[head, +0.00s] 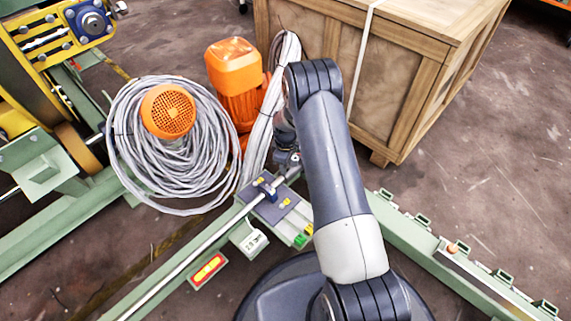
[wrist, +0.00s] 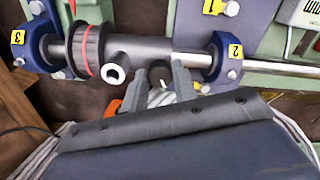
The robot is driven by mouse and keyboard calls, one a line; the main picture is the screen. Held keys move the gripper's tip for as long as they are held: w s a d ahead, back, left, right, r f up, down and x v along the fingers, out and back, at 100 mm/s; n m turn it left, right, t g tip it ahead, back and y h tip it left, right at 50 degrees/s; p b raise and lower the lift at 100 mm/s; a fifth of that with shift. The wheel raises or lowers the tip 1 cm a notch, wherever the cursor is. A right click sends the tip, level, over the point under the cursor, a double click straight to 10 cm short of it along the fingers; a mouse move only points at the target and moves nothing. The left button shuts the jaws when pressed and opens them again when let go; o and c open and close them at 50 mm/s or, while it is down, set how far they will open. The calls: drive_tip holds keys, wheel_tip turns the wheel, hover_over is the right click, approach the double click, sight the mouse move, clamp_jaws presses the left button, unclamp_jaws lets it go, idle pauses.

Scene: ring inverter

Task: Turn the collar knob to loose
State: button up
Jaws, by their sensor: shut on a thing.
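The collar knob (wrist: 158,73) is a small dark round knob at the lower side of a dark grey collar (wrist: 140,48). The collar sits on a bright metal shaft (wrist: 275,67) in the wrist view. My gripper (wrist: 160,80) is at the knob, one finger on each side, and is shut on it. The fingers partly hide the knob, and I cannot read any loose or tight mark. A short pipe stub with a pale rim (wrist: 114,75) projects from the collar left of the knob. In the head view my arm hides most of the collar and my gripper.
Blue shaft supports numbered 3 (wrist: 29,42) and 2 (wrist: 224,56) flank the collar. A dark wheel with a red ring (wrist: 84,48) is beside it. Coiled grey cable (head: 205,160), an orange motor (head: 234,68) and a wooden crate (head: 345,65) stand behind. Floor is open at right.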

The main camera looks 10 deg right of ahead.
idle(0.4)
drive_tip(key=o, duration=1)
wheel_tip(320, 180, up, 11)
drive_tip(key=p, duration=0.4)
drive_tip(key=shift+f, duration=0.2)
wheel_tip(320, 180, down, 11)
drive_tip(key=b, duration=0.4)
drive_tip(key=shift+r, duration=0.2)
